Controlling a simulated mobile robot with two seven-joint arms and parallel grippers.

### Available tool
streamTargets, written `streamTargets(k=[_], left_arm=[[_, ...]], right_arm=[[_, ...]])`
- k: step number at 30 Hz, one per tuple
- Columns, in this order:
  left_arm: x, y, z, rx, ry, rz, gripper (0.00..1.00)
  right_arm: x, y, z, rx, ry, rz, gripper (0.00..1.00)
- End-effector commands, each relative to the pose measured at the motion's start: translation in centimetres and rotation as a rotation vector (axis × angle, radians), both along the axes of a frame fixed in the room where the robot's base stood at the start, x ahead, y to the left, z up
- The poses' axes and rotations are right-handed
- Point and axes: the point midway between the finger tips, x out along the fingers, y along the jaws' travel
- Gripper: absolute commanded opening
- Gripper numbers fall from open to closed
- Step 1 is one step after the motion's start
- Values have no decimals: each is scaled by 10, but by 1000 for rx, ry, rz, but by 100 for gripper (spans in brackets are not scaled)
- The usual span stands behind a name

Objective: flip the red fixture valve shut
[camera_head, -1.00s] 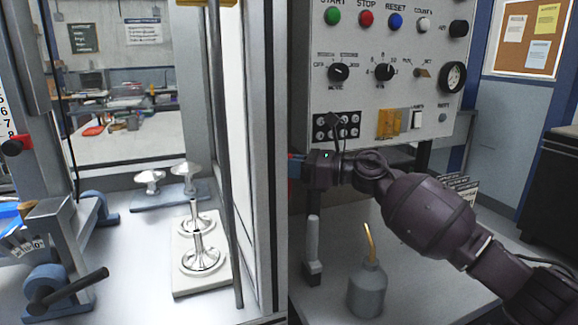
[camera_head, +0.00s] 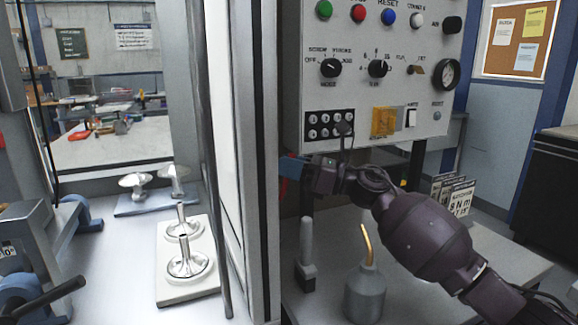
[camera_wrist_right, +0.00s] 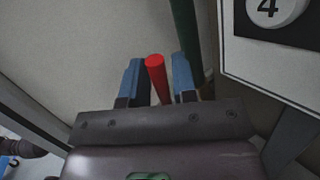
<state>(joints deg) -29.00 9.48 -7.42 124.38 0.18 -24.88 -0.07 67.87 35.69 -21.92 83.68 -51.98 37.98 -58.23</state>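A red cylindrical bar (camera_wrist_right: 156,76), likely the valve's handle, shows in the right wrist view between the two blue fingers of my right gripper (camera_wrist_right: 157,80). The fingers are apart, one on each side of the bar, with narrow gaps that suggest they are not clamped on it. In the head view my right gripper (camera_head: 291,168) points left beside the frame post, below the control panel. The valve's body cannot be made out in the head view. My left gripper is not in view.
The control panel (camera_head: 375,105) stands above and behind my right gripper. A grey oil can (camera_head: 365,293) with a brass spout and an upright grey handle (camera_head: 307,250) stand below my right arm.

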Motion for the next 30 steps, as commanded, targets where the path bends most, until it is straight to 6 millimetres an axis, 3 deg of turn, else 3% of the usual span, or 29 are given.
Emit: streamTargets(k=[2,14,30], left_arm=[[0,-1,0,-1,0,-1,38],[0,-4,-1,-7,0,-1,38],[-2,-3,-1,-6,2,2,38]], right_arm=[[0,0,0,0,0,0,38],[-2,-7,-1,0,0,-1,38],[-26,-88,-20,-1,2,-2,38]])
